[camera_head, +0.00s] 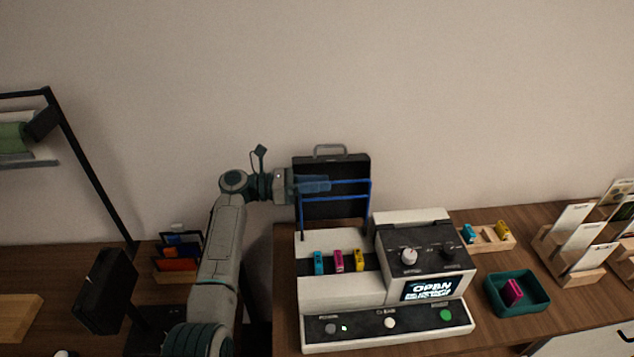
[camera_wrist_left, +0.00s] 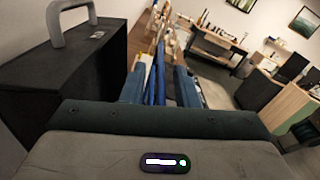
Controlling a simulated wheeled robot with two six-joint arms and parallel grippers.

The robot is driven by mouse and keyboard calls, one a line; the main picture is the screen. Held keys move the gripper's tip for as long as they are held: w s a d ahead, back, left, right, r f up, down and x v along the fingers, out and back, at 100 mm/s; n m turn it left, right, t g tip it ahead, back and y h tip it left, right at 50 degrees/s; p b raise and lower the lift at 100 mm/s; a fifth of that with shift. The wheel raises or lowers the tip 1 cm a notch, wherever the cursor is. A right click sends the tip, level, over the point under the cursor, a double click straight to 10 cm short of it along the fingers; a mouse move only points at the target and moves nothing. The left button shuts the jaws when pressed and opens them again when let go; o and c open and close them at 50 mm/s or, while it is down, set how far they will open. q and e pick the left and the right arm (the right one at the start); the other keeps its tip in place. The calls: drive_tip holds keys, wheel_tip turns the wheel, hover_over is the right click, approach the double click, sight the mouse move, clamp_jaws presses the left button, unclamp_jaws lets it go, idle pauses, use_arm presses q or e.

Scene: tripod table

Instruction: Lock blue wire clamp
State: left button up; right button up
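The blue wire clamp (camera_head: 370,204) is a blue wire frame standing upright at the back of the white machine (camera_head: 335,290), in front of a black panel with a handle. My left gripper (camera_head: 322,184) reaches in from the left at the clamp's top bar. In the left wrist view, my left gripper (camera_wrist_left: 160,88) has its blue fingers apart, with the blue wire clamp (camera_wrist_left: 159,72) running between them. Gaps seem to show on both sides; I cannot tell whether either finger touches it. My right gripper is out of view.
Cyan, magenta and yellow pieces (camera_head: 339,261) sit on the machine's dark strip. The control box (camera_head: 425,255) has knobs and a lit screen. A teal tray (camera_head: 517,305) and wooden holders stand right. A black-framed rack (camera_head: 85,160) stands left. The wall is behind.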

use_arm(q)
clamp_jaws()
drive_tip(key=shift+s, duration=0.15)
drive_tip(key=s+f+m+p, duration=0.2)
drive_tip(key=s+m, duration=0.5)
drive_tip(key=s, duration=0.1)
drive_tip(key=shift+s, duration=0.3)
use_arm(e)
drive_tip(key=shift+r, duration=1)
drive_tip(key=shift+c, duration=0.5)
